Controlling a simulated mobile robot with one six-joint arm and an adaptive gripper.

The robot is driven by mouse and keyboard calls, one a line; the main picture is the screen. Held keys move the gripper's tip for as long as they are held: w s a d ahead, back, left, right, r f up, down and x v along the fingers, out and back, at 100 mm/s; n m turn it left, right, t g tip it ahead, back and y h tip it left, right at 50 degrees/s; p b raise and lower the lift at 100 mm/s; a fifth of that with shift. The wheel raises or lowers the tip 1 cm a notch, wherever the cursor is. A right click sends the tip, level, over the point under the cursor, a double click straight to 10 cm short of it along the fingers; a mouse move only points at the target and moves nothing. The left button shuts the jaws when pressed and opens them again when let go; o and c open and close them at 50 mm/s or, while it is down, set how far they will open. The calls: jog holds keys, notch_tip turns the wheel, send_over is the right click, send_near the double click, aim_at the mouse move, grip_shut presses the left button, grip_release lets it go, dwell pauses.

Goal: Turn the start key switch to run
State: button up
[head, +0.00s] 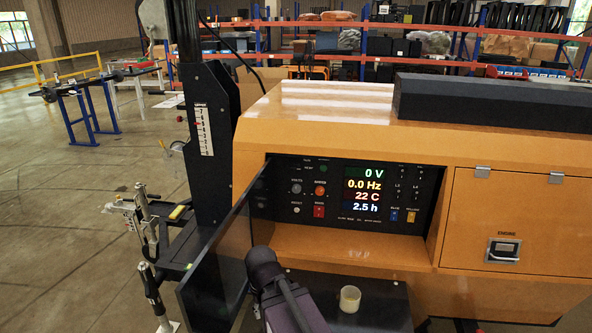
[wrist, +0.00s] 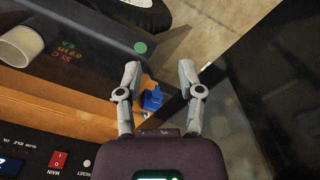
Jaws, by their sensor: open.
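The control panel (head: 345,195) sits in a recess of the orange light tower and carries a lit display (head: 369,190) reading 0 V, 0.0 Hz, 22 C and 2.5 h. Its left part has a grey round knob (head: 296,188), an orange-red round one (head: 320,190) and a red MAIN switch (head: 319,210). The labels are too small to tell which is the start key switch. My gripper (wrist: 160,80) is open in the wrist view, its fingers apart. A small blue object (wrist: 152,101) shows between them, apparently untouched; I cannot tell whether it is a key. The fingertips cannot be made out in the head view.
The dark open panel door (head: 215,255) stands left of the recess, and is close on the right in the wrist view (wrist: 265,90). A pale cup (head: 349,299) stands on the dark step below. An orange ledge (head: 345,248) runs under the panel.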

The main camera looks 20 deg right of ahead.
jog(key=w+d+r+t+h, duration=0.1)
jog(key=w+d+t+h, duration=0.25)
jog(key=w+d, duration=0.45)
jog(key=n+t+h+b, duration=0.1)
jog(key=n+t+h, duration=0.6)
jog(key=n+t, duration=0.45)
send_near(296, 169)
jog(key=shift+r+y+v, duration=0.1)
jog(key=shift+y+v, duration=0.05)
jog(key=shift+v, duration=0.85)
jog(key=shift+r+y+v, duration=0.1)
jog(key=shift+r+v, duration=0.05)
jog(key=shift+v, duration=0.8)
jog(key=shift+w+d, duration=0.1)
jog(key=shift+d, duration=0.05)
jog(key=x, duration=1.3)
jog(key=shift+w+d, duration=0.2)
